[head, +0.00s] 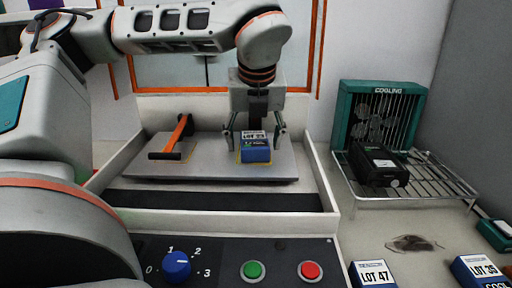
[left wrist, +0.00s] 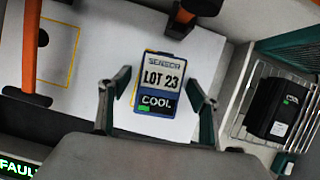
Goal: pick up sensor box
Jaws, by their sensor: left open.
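The sensor box (head: 255,154) is a small blue box with a white label reading LOT 23. It sits on a grey plate inside a white-walled tray. In the left wrist view the sensor box (left wrist: 157,93) shows the words SENSOR, LOT 23 and COOL with a green mark. My left gripper (head: 254,134) points down over the box and is open. In the left wrist view its fingers (left wrist: 158,108) stand on either side of the box, with a gap on each side. My right gripper is not in view.
An orange-and-black handle (head: 178,138) stands on the plate (head: 212,165) to the left. A black box (head: 378,163) sits on a wire rack (head: 430,180) before a teal cooling fan unit (head: 350,100). LOT 47 (head: 373,274) and LOT 39 (head: 478,270) boxes lie front right, near a control panel (head: 215,258).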

